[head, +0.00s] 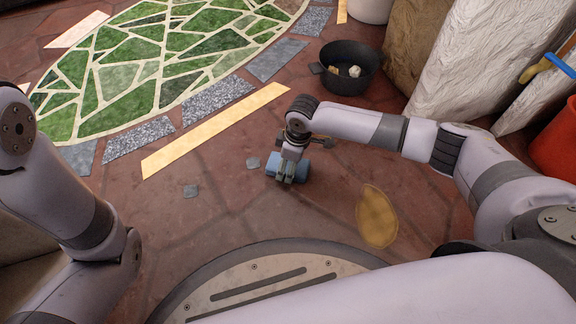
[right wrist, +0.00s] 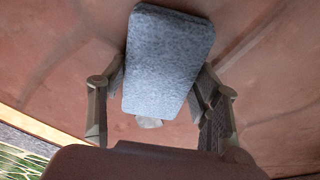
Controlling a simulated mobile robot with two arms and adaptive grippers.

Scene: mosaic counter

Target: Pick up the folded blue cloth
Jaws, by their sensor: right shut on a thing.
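The folded blue cloth (head: 302,171) is at my right gripper (head: 288,170), near the middle of the head view, over the reddish stone floor. In the right wrist view the cloth (right wrist: 167,62) is a grey-blue padded block with rounded corners. It sits between the two fingers of my right gripper (right wrist: 162,80), one on each side, and the gripper is shut on it. I cannot tell whether the cloth touches the floor. My left arm shows at the left of the head view, but its gripper is out of view.
A dark pot (head: 349,82) with small pale things in it stands beyond my right forearm. Pale stone slabs (head: 474,60) and an orange-red bucket (head: 557,140) are at the right.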

